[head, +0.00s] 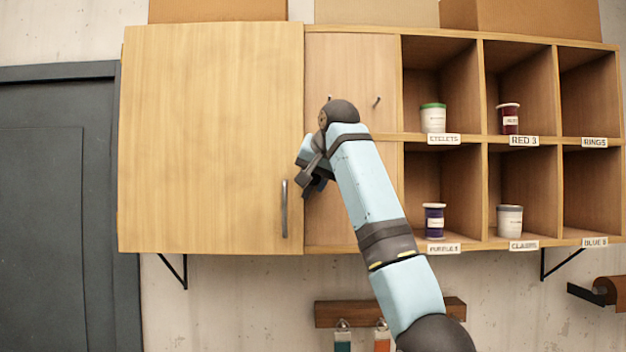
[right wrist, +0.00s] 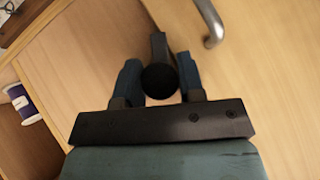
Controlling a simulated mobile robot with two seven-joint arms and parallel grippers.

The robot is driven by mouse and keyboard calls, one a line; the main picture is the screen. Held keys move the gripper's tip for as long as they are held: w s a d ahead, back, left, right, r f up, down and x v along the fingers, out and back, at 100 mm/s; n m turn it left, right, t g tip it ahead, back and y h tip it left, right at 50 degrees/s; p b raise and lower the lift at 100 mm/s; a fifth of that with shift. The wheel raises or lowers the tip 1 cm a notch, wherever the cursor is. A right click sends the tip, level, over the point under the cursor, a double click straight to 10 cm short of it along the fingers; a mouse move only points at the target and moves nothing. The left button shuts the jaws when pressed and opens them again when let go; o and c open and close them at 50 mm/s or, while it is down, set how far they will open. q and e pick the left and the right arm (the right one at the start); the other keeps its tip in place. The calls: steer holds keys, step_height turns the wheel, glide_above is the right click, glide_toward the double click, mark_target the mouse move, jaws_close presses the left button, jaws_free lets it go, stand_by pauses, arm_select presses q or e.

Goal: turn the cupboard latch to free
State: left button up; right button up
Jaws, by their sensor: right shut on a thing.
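The cupboard door (head: 210,140) is a pale wood panel at the left of the wall unit, closed as far as I can see, with a grey bar handle (head: 284,208). My right gripper (head: 308,172) is at the door's right edge, above and right of the handle. In the right wrist view its fingers (right wrist: 160,82) are shut on the latch, a dark round knob (right wrist: 160,80) with a dark bar (right wrist: 158,46) pointing up in that picture. In the head view the gripper largely hides the latch. My left gripper is out of view.
A rack (head: 335,313) hangs below. A dark grey door (head: 45,210) stands at the left.

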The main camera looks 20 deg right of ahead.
steer(key=n+g+h, duration=0.1)
steer(key=h, duration=0.1)
steer(key=shift+n+h, duration=0.3)
steer(key=shift+h, duration=0.3)
stand_by(0.4)
steer(key=o, duration=0.9)
steer(key=shift+s+r, duration=0.1)
